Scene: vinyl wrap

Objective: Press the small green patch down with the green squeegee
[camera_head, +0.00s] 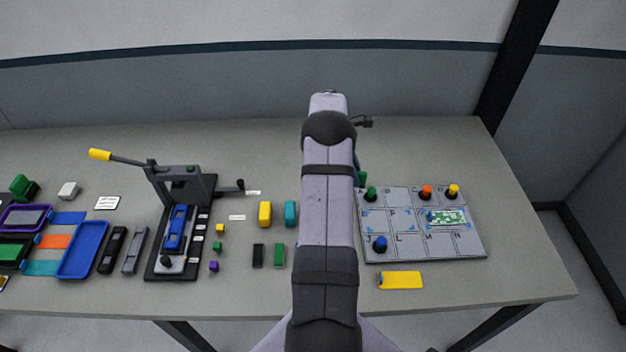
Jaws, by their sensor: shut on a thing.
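My arm reaches forward over the table and hides nearly all of my gripper; only a thin sliver of it (357,163) shows at the arm's right edge. A green piece, which looks like the green squeegee (363,178), shows just below that sliver, at the upper left corner of the grey panel (405,252). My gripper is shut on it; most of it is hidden. A green patterned patch (447,217) lies on the right part of the panel. I cannot tell whether this is the small green patch, or whether the squeegee touches anything.
Green, orange, yellow and blue knobs stand on the panel. A yellow piece (401,281) lies in front of it. Left of my arm are small blocks (279,255), a dark lever press (180,225) and a blue tray (82,250). The table's right end is clear.

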